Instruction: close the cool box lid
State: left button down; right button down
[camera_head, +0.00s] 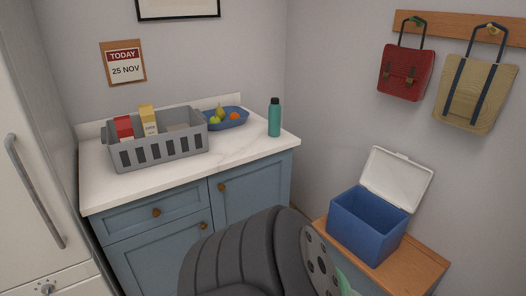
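The cool box (366,228) is a blue, open-topped box standing on a low wooden bench at the lower right. Its white lid (397,180) is open, tilted up and leaning back toward the wall along the box's back edge. The blue inside of the box shows and looks empty as far as I can see. A dark grey link of my own arm fills the bottom middle, left of the box. Neither of my grippers shows in the head view.
The wooden bench (424,265) has bare top right of the box. A red bag (402,73) and a beige bag (474,95) hang above. A white counter (240,148) at left holds a grey basket (160,151), a blue fruit bowl (229,123) and a teal bottle (274,118).

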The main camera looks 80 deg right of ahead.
aim_at(402, 182)
jog(key=z, duration=3.7)
